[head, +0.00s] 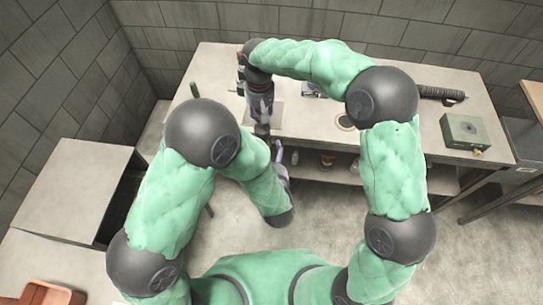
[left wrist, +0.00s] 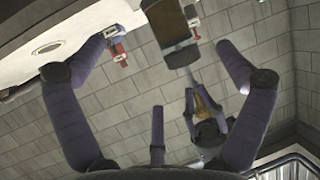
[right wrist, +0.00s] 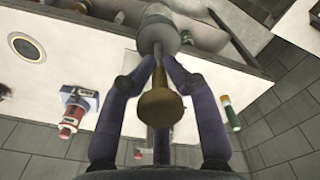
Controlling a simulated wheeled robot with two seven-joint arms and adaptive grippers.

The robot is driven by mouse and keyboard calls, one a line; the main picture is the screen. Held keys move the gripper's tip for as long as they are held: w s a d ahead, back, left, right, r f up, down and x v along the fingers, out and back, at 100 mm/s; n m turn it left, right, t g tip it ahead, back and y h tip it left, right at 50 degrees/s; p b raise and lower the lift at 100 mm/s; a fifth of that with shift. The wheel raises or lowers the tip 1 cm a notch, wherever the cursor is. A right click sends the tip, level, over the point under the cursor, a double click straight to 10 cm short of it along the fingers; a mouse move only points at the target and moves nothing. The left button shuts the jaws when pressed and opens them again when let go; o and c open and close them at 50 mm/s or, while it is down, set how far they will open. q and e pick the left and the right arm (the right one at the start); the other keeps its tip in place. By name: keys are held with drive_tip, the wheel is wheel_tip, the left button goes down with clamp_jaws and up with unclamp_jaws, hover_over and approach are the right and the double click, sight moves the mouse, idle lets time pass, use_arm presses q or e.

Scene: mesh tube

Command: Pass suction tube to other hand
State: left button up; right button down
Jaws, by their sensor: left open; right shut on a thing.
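My right gripper (head: 263,108) hangs at the table's left part in the head view. In the right wrist view its fingers (right wrist: 160,75) are shut on a thin grey tube with a brown, rounded end (right wrist: 160,108), which I take as the suction tube. A wider grey part (right wrist: 157,35) shows beyond the fingers. My left gripper (head: 279,155) is low in front of the table edge, mostly hidden by my arm. In the left wrist view its fingers (left wrist: 157,75) are spread wide and empty.
The long table (head: 400,125) holds a black ridged roll (head: 440,93), a green-grey box (head: 465,132) and a round ring (head: 345,122). Several small items stand on its lower shelf (head: 305,168). A side table (head: 65,190) and an orange bin (head: 50,293) are at left.

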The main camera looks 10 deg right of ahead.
sight(268, 140)
use_arm(q)
drive_tip(key=x, duration=0.7)
drive_tip(key=r+x, duration=0.1)
drive_tip(key=x, duration=0.3)
drive_tip(key=shift+w+d+f, duration=0.15)
drive_tip(key=shift+w+d, duration=0.05)
drive_tip(key=shift+w, duration=0.25)
drive_tip(key=shift+c, duration=0.3)
drive_tip(key=c, duration=1.2)
use_arm(e)
drive_tip(key=c, duration=1.4)
unclamp_jaws()
use_arm(q)
drive_tip(key=shift+c, duration=0.8)
use_arm(e)
drive_tip(key=o, duration=0.5)
use_arm(q)
drive_tip(key=shift+c, duration=0.8)
use_arm(e)
drive_tip(key=shift+o, duration=0.2)
